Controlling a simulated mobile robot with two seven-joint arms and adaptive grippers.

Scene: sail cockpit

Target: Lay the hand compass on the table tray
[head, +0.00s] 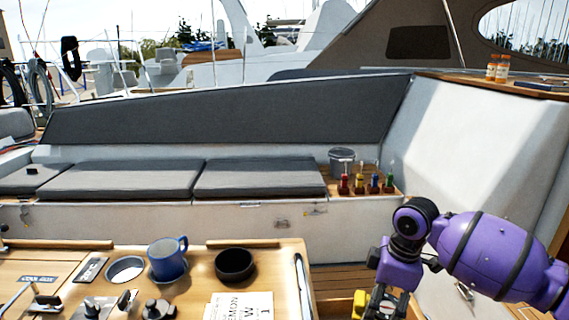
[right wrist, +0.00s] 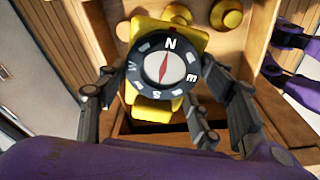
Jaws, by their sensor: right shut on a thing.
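The hand compass (right wrist: 164,68) has a yellow body and a round black dial marked N, E, S and W with a red needle. My right gripper (right wrist: 168,95) is shut on it, with a dark finger on each side and the dial facing the wrist camera. In the head view the yellow of the compass (head: 362,304) shows at the bottom edge, right of the table, partly hidden by the gripper (head: 382,303). The wooden table tray (head: 205,279) is at the lower left, with raised rails at its back edge.
On the table stand a blue mug (head: 168,260), a black bowl (head: 235,264), a printed card (head: 240,306) and dark fittings (head: 157,309). Wooden compartment walls (right wrist: 256,55) and yellow round pieces (right wrist: 225,15) lie below the compass. Several coloured bottles (head: 374,184) stand by the bench cushions (head: 260,177).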

